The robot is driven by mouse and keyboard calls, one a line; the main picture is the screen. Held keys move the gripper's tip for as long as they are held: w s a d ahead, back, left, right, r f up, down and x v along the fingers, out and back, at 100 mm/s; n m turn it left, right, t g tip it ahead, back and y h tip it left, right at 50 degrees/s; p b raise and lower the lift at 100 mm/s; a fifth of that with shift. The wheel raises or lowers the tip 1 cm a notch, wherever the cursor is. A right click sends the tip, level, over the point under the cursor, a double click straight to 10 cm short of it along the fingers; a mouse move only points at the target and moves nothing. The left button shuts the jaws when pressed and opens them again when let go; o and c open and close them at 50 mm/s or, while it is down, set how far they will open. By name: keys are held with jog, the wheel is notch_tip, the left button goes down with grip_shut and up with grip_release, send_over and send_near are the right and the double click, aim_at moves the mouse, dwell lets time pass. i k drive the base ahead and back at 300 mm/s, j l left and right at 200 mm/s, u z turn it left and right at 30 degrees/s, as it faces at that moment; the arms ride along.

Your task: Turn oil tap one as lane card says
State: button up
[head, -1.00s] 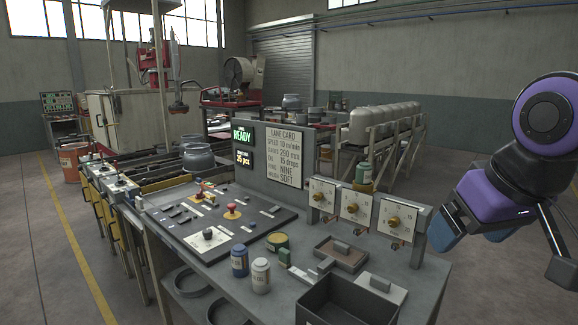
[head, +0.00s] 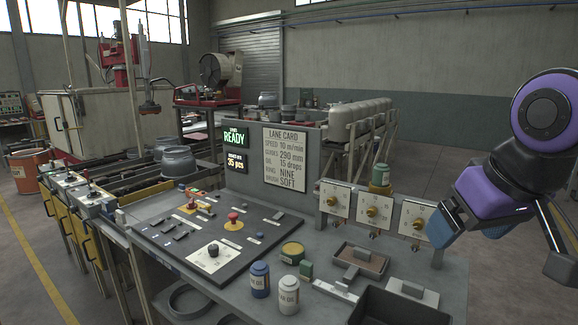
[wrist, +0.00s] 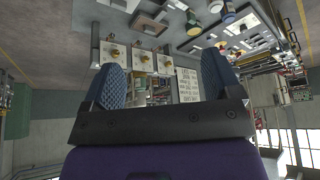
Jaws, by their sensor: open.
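Three white oil tap plates with brass knobs stand in a row on the bench: left (head: 331,200), middle (head: 372,211) and right (head: 418,223). Their numbers and scale marks are too small to read. The lane card (head: 285,158) stands behind the bench panel and reads oil 15 drops. My gripper (head: 470,230) is open and empty, raised at the right of the taps and apart from them. In the wrist view its two blue fingers (wrist: 162,85) are spread, with the tap plates (wrist: 142,58) and lane card (wrist: 188,85) beyond, upside down.
Below the taps are a brown tray (head: 360,262), a dark open bin (head: 400,308), a blue jar (head: 260,279), a white jar (head: 288,295) and a yellow tin (head: 292,251). A green-topped can (head: 380,175) stands behind the taps. The control board (head: 215,240) lies left.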

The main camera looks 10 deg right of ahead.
aim_at(331, 201)
jog(key=j+z, duration=0.5)
jog(key=j, duration=0.6)
jog(key=i+j+z, duration=0.25)
jog(key=j, duration=0.25)
jog(key=i+j+z, duration=0.15)
jog(key=j, duration=0.15)
jog(key=k, duration=0.05)
